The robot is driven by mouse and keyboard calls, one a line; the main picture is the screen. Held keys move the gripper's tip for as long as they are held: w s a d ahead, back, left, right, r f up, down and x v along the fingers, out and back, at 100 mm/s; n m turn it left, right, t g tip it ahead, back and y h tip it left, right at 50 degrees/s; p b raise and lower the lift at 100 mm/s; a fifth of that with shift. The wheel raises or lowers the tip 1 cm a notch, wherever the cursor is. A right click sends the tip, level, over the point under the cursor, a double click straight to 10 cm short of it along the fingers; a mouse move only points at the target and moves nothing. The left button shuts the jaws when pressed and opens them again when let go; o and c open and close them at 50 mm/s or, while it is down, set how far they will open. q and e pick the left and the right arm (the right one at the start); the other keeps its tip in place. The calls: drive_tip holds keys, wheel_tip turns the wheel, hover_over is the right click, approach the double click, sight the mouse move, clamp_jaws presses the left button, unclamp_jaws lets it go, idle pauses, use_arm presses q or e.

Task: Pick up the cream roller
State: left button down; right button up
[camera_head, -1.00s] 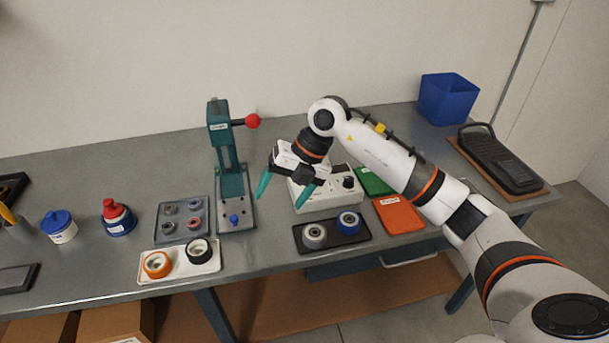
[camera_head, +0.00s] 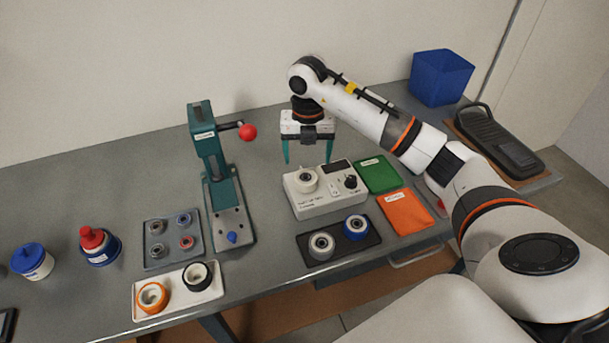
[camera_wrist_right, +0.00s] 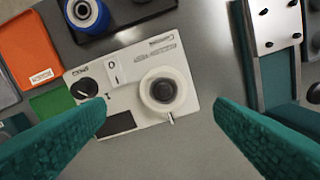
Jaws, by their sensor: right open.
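The cream roller (camera_head: 306,181), with a dark hub, sits on the left part of the white control box (camera_head: 318,208). In the right wrist view the cream roller (camera_wrist_right: 164,91) lies ahead of and between the two teal fingers. My right gripper (camera_head: 307,158) points down with its fingers spread, above the roller and apart from it. Nothing is held between the fingers (camera_wrist_right: 160,108). My left gripper is not in view.
The teal press (camera_head: 212,160) with a red knob stands left of the box. A dark tray (camera_head: 367,240) with grey and blue rollers lies in front. Green (camera_head: 379,174) and orange (camera_head: 405,211) mats lie right. A white tray (camera_head: 178,306) holds orange and black rollers.

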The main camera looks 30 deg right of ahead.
sight(306, 174)
drive_tip(key=shift+f, duration=0.6)
drive_tip(key=shift+w+f, duration=0.1)
drive_tip(key=shift+f, duration=0.2)
wheel_tip(306, 174, down, 4)
drive_tip(key=shift+w+a+f+p, duration=0.1)
drive_tip(key=shift+a+p, duration=0.05)
drive_tip(key=shift+p, duration=1.1)
drive_tip(key=shift+f, duration=0.6)
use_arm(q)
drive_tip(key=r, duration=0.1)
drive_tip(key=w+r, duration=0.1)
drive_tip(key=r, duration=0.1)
use_arm(e)
drive_tip(key=shift+c, duration=0.9)
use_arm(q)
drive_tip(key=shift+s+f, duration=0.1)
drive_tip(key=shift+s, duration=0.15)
use_arm(e)
drive_tip(key=c, duration=0.9)
